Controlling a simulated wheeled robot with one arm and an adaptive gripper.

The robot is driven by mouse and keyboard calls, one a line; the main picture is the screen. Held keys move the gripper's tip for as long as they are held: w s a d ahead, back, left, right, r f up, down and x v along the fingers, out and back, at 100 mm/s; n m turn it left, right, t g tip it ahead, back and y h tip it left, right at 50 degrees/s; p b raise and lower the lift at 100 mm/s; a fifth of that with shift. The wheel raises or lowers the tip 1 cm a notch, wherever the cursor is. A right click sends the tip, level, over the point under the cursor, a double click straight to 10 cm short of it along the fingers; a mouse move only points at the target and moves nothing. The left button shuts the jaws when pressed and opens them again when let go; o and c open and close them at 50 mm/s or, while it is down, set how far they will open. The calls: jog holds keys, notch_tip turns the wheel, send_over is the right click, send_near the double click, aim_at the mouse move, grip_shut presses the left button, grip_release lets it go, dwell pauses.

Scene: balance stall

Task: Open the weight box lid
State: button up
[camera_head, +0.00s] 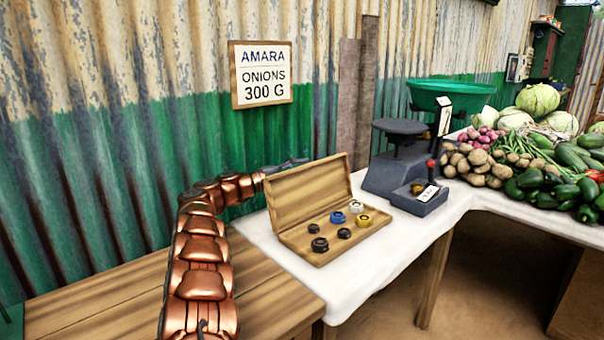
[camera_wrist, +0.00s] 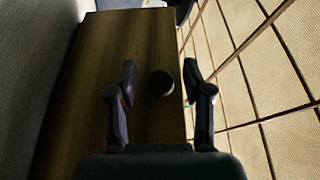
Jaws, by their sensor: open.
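The wooden weight box (camera_head: 290,238) stands on the white-covered table. Its lid (camera_head: 308,190) is raised and leans back, so the box is open. Several weights lie inside, among them a blue one (camera_head: 338,217), a white one (camera_head: 356,206) and a yellow one (camera_head: 363,220); others are black. My gripper (camera_head: 292,163) is behind the raised lid, partly hidden by it. In the wrist view, its fingers (camera_wrist: 158,80) are open, with a dark round knob (camera_wrist: 160,84) between them on the lid's brown wood (camera_wrist: 105,45). I cannot tell whether they touch it.
A dark scale (camera_head: 400,165) with a green pan (camera_head: 450,92) stands right of the box. Vegetables (camera_head: 530,160) fill the table's right part. A sign (camera_head: 261,75) reading "AMARA ONIONS 300 G" hangs on the corrugated wall. White cloth (camera_head: 385,255) is clear in front.

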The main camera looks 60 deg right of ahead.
jog(key=shift+c, duration=0.4)
grip_shut()
